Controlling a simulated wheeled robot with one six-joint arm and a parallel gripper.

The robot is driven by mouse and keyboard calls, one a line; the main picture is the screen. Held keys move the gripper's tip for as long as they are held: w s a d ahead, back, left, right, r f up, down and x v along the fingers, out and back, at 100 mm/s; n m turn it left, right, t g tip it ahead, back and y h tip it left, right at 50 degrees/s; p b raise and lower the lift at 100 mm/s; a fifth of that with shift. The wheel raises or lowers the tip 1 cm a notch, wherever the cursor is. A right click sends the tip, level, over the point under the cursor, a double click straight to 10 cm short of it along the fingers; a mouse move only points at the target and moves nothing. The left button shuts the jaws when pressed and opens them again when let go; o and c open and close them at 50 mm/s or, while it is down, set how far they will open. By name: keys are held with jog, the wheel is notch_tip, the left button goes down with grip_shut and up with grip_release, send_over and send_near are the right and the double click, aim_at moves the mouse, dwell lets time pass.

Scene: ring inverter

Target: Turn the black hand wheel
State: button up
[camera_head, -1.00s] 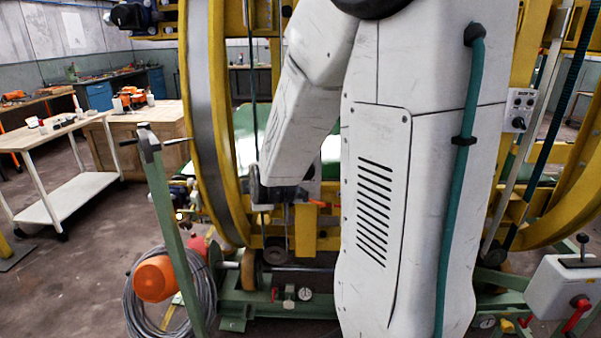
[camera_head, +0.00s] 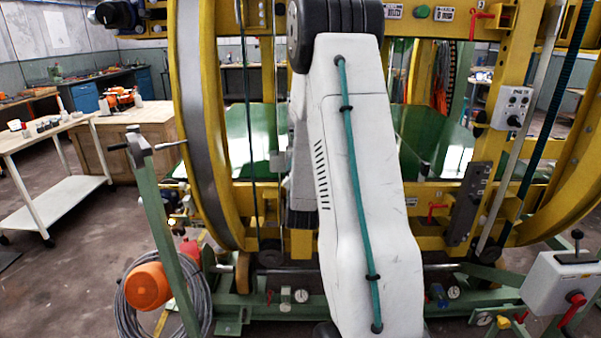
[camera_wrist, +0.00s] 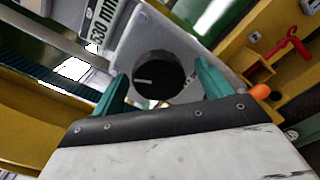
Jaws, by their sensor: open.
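In the wrist view, the black hand wheel (camera_wrist: 157,78) shows as a dark round disc with a short light mark on its face. Nothing is held. I cannot tell how much depth lies between the fingertips and the wheel, or whether they touch. In the head view my arm hides the gripper, and I cannot make out the wheel.
Yellow ring frames (camera_head: 186,130) and yellow beams surround my arm. A red lever (camera_wrist: 290,42) is at upper right in the wrist view. A green post (camera_head: 165,230), a cable coil with an orange float (camera_head: 148,286) and a grey switch box (camera_head: 560,285) stand in front.

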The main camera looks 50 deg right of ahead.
jog(key=shift+w+d, duration=0.4)
jog(key=shift+d, duration=0.15)
jog(key=shift+a, duration=0.1)
jog(key=shift+w+a, duration=0.1)
jog(key=c, duration=1)
jog(key=shift+m, duration=0.3)
